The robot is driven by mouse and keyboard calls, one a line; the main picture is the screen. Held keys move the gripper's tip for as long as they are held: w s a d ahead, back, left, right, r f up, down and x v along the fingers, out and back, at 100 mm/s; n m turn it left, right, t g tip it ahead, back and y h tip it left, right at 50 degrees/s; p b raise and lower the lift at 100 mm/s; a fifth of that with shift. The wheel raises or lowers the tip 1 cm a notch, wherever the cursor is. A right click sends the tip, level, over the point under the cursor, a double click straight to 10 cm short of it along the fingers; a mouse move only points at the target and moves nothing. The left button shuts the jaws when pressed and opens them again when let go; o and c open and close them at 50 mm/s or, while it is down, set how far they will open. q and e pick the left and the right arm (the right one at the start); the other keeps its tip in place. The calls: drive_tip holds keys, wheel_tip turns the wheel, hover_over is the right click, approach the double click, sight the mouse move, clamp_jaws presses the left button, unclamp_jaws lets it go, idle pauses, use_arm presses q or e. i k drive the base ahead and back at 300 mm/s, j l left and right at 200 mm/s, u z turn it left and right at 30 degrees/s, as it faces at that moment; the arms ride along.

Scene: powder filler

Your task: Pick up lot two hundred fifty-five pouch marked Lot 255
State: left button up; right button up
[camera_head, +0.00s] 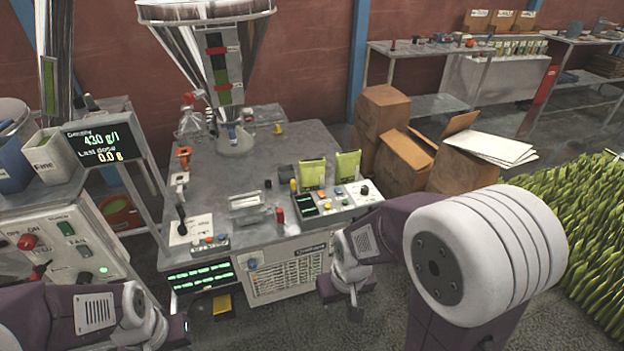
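Two yellow-green pouches stand upright side by side at the back of the control panel on the filler table: a left pouch (312,174) and a right pouch (347,164). Their markings are too small to read, so I cannot tell which is Lot 255. My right gripper (342,298) is in front of the table, lower than the pouches and well apart from them. Its fingers look spread, with nothing between them. My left gripper (180,331) is low at the bottom left, far from the pouches; its fingers are not clear.
A display (100,140) stands at the left, reading 430 g/l and 0.0 g. Cardboard boxes (381,110) stand right of the table. A back shelf (430,48) holds small items. Green plant-like rows (590,220) fill the right.

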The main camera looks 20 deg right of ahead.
sight(347, 165)
drive_tip(key=i+l, duration=0.25)
drive_tip(key=i+l+u, duration=0.15)
drive_tip(key=l, duration=0.25)
drive_tip(key=i+l, duration=0.25)
drive_tip(key=i+l+u, duration=0.15)
drive_tip(key=l, duration=0.3)
drive_tip(key=i+l, duration=0.3)
drive_tip(key=i+l+u, duration=0.15)
drive_tip(key=l, duration=0.25)
